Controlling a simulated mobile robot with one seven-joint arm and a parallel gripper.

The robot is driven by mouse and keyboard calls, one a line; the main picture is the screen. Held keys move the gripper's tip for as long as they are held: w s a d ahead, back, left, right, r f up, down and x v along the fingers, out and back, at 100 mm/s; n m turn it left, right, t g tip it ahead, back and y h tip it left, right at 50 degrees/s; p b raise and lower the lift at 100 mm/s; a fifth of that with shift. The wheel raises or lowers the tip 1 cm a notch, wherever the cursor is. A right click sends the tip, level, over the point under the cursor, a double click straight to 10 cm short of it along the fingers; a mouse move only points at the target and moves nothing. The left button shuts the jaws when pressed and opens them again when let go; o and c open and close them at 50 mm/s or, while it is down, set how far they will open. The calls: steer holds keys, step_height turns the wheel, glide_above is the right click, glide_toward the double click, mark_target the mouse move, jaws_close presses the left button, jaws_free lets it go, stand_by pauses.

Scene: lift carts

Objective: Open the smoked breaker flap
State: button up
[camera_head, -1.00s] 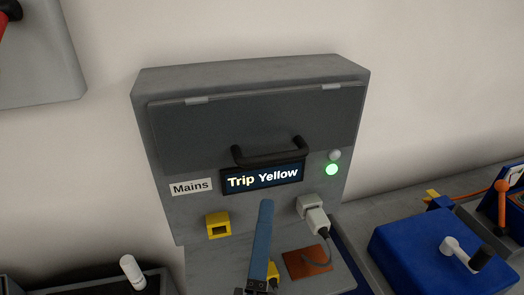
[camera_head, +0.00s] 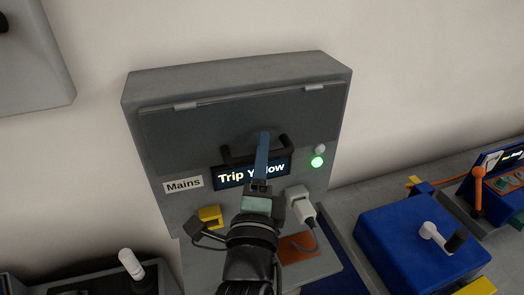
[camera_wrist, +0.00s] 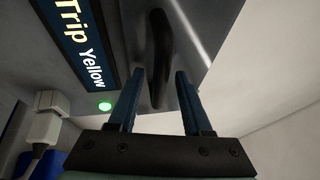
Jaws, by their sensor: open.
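The smoked breaker flap (camera_head: 205,127) is a dark panel on the front of the grey mains box, hinged along its top edge and hanging closed. Its black bar handle (camera_head: 228,156) runs along the flap's lower edge. My gripper (camera_head: 264,140) is in front of the handle in the head view and hides its middle. In the wrist view my gripper (camera_wrist: 157,90) is open, with the black handle (camera_wrist: 158,50) showing between and beyond its two blue fingers. I cannot tell whether the fingers touch the handle.
A "Trip Yellow" display (camera_head: 230,175) sits below the flap, partly hidden by my gripper. A green light (camera_head: 317,162), a yellow socket (camera_head: 210,215) and a white plug (camera_head: 298,200) are close by. A blue box with a lever (camera_head: 385,240) stands at right.

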jaws_close()
stand_by(1.4)
